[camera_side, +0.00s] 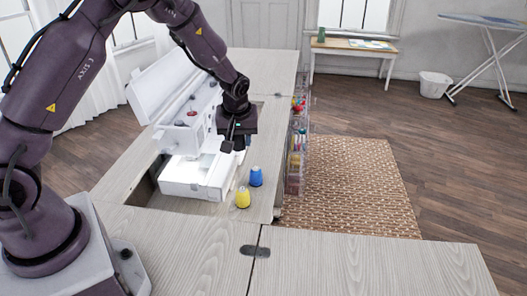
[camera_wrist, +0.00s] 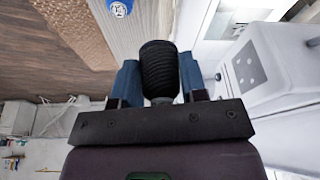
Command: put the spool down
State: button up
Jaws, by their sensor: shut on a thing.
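My gripper (camera_side: 232,143) is shut on a dark, ribbed black spool. In the wrist view the spool (camera_wrist: 158,70) sits between the two blue-grey fingers, its rounded end sticking out past them. In the side view my gripper is in the air beside the white sewing machine (camera_side: 195,178), above and to the left of two spools standing on the cabinet top. The held spool is hard to make out there. A blue spool (camera_side: 256,177) and a yellow spool (camera_side: 243,197) stand upright near the cabinet's right edge. The blue one also shows at the top of the wrist view (camera_wrist: 119,8).
The sewing machine sits in the cabinet's opening, left of my gripper. Clear drawers (camera_side: 298,150) with colourful contents hang at the cabinet's right side. The front wooden leaf (camera_side: 360,265) is bare. A woven rug (camera_side: 345,185) lies on the floor to the right.

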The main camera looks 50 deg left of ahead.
jog(key=w+a+f, duration=0.1)
jog(key=w+f, duration=0.1)
jog(key=w, duration=0.2)
send_over(262, 163)
jog(key=f, duration=0.5)
jog(key=shift+s+d+f, duration=0.25)
jog(key=shift+s+f, duration=0.05)
jog(key=shift+f, duration=0.05)
jog(key=shift+w+f, duration=0.2)
jog(key=shift+f, duration=1.5)
jog(key=shift+f, duration=0.2)
jog(key=o, duration=0.9)
jog(key=shift+r, duration=0.15)
